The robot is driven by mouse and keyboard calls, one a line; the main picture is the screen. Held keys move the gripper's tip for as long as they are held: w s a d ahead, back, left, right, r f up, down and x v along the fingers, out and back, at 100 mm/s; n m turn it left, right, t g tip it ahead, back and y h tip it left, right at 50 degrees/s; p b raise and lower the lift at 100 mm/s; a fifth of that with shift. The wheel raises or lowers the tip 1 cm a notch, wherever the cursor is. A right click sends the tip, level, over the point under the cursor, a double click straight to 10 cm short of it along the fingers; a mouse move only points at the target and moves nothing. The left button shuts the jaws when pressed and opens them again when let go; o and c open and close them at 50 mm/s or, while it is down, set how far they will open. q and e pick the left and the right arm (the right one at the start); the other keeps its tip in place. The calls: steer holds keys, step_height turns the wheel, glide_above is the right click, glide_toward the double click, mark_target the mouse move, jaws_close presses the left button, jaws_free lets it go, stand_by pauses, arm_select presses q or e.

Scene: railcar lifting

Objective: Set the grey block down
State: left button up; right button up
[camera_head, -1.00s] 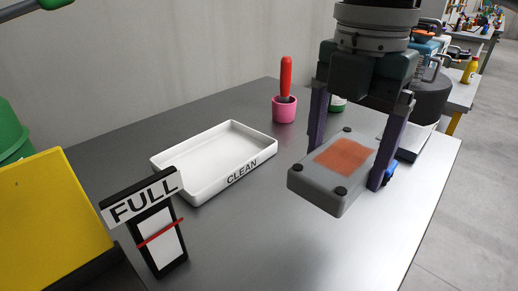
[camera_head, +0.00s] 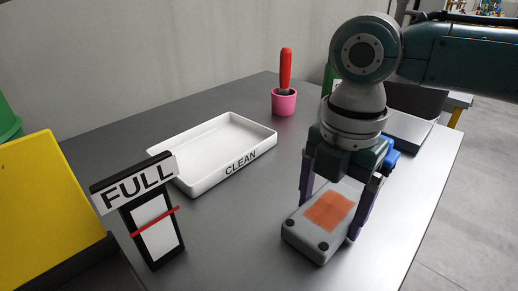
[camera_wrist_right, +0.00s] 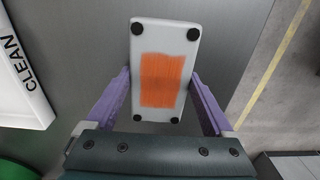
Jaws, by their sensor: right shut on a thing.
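The grey block (camera_head: 309,243) has an orange patch on its upper face and dark round feet at its corners. My right gripper (camera_head: 333,215) is shut on it, with one purple finger at each long side. The block is low over the grey table, or touching it; I cannot tell which. In the right wrist view the block (camera_wrist_right: 163,38) lies between the purple fingers (camera_wrist_right: 162,100), over the table top. My left gripper is not in view.
A white tray marked CLEAN (camera_head: 208,184) is left of the block. A FULL sign stand (camera_head: 150,212) and a yellow panel (camera_head: 48,208) are at the front left. A pink cup (camera_head: 284,103) with a red-handled tool stands at the back. The table (camera_head: 232,240) is bare between tray and block.

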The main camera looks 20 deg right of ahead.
steer(key=shift+f, duration=0.15)
steer(key=o, duration=1.5)
steer(key=shift+c, duration=0.2)
